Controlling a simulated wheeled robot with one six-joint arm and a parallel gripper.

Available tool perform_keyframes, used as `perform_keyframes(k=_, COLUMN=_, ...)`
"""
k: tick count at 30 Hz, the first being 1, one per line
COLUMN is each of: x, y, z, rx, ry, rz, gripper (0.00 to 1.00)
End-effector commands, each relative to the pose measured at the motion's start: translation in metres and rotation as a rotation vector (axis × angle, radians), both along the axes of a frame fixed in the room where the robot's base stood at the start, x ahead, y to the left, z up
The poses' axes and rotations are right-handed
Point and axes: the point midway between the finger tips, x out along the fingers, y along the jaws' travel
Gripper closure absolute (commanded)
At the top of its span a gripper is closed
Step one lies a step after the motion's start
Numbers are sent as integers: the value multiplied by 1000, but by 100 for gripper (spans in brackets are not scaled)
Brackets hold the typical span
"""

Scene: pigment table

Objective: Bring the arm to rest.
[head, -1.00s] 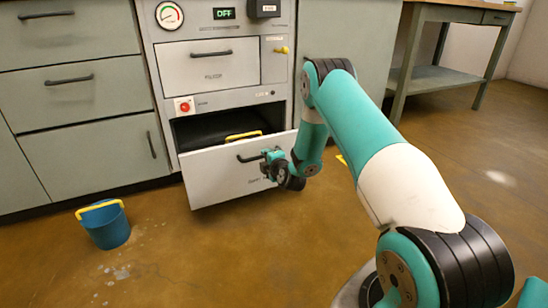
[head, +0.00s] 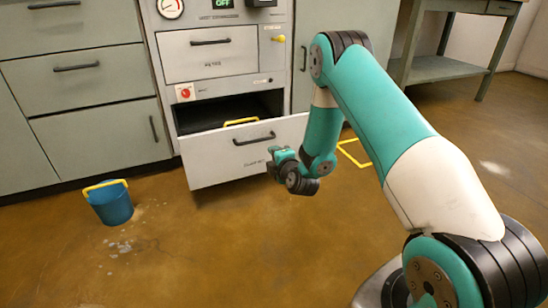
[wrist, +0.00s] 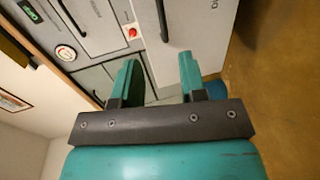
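My gripper (head: 277,160) is in front of the open lower drawer (head: 222,165) of the grey machine, a little right of and below its black handle (head: 254,139). In the wrist view my gripper (wrist: 160,75) has its two teal fingers spread with a clear gap and nothing between them. The drawer handle (wrist: 163,20) shows beyond the fingertips there, apart from them. My arm is bent at the elbow and reaches down to the drawer front.
A yellow handle (head: 241,121) shows inside the drawer. A blue bucket (head: 112,205) with a yellow handle stands on the floor at left. A yellow outline (head: 354,153) marks the floor behind my arm. A workbench (head: 440,68) stands at back right. Open floor lies in front.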

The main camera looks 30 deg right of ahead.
Motion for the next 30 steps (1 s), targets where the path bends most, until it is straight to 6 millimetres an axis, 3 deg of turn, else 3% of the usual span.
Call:
perform_keyframes(k=8, x=0, y=0, z=0, rx=0, ry=0, rz=1, gripper=61)
perform_keyframes(k=11, x=2, y=6, z=9, rx=26, ry=6, rz=13, gripper=61)
perform_keyframes(k=14, x=6, y=29, z=40, rx=131, ry=40, rz=58, gripper=61)
perform_keyframes(k=18, x=-2, y=93, z=114, rx=416, ry=185, rz=151, gripper=61)
perform_keyframes(k=20, x=-17, y=124, z=148, rx=553, ry=283, rz=179, gripper=61)
perform_keyframes(k=23, x=-54, y=172, z=200, rx=753, ry=470, rz=189, gripper=61)
perform_keyframes(k=27, x=-130, y=222, z=266, rx=955, ry=757, rz=124, gripper=61)
perform_keyframes(k=30, x=-188, y=242, z=302, rx=1035, ry=940, rz=28, gripper=61)
